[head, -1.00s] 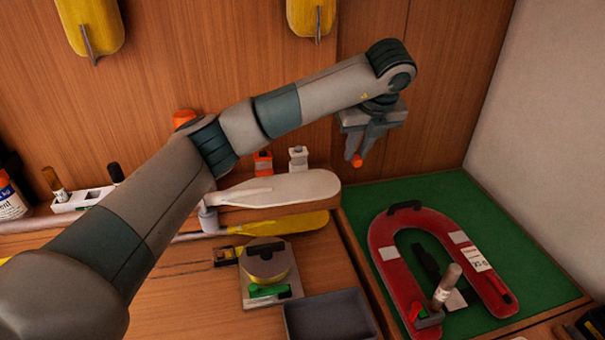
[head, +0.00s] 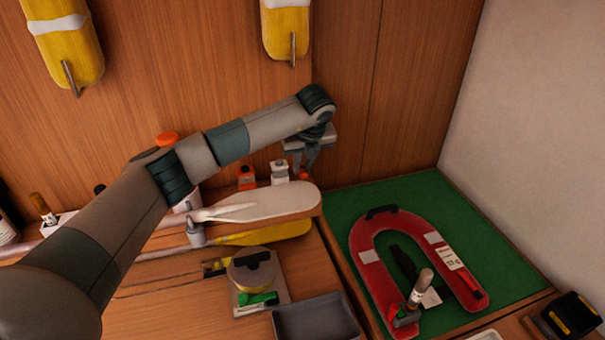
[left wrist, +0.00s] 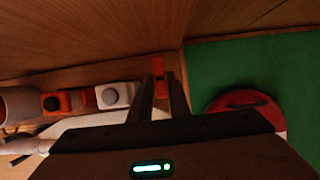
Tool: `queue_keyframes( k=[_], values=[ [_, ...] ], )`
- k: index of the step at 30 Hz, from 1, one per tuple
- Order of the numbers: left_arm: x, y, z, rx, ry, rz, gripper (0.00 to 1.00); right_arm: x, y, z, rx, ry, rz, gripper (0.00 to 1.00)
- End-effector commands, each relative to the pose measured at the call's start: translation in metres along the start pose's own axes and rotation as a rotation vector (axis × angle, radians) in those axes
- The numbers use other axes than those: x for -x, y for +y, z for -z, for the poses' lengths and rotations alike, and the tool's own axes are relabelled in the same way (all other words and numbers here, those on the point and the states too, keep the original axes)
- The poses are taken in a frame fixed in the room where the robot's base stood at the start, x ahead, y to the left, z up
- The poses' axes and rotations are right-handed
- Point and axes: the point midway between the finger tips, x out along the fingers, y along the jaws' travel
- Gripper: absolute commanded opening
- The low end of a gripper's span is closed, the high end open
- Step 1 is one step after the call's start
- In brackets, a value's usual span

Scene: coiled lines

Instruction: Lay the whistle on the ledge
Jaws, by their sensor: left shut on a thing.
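My left gripper (head: 303,168) is shut on a small orange-red whistle (head: 304,175), held at its fingertips. The whistle also shows in the left wrist view (left wrist: 157,67) between the two fingers. The ledge (head: 314,208) is the narrow wooden shelf along the back wall. The gripper is at the ledge's right end, just right of a small white object (head: 279,171) and an orange object (head: 246,177) standing there. I cannot tell whether the whistle touches the ledge. My right gripper is not in view.
A white paddle (head: 265,204) lies along the front of the ledge. A green-floored bay (head: 345,208) with a red horseshoe float (head: 365,255) is at the right. A grey tray (head: 318,318) and a plate with a yellow round part (head: 252,270) lie in front.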

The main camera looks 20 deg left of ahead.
Motion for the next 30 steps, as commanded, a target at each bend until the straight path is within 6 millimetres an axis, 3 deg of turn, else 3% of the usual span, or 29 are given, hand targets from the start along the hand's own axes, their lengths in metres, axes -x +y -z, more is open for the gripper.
queue_keyframes(
  k=[8,17,30],
  values=[
    [-0.004,0.000,0.003,0.000,0.003,-0.002,0.00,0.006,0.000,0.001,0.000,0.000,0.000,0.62],
    [-0.031,0.000,0.014,0.000,0.002,-0.001,0.00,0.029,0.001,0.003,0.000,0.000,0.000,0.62],
    [-0.039,0.000,0.017,0.001,0.000,0.000,0.00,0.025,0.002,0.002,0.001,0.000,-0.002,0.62]
  ],
)
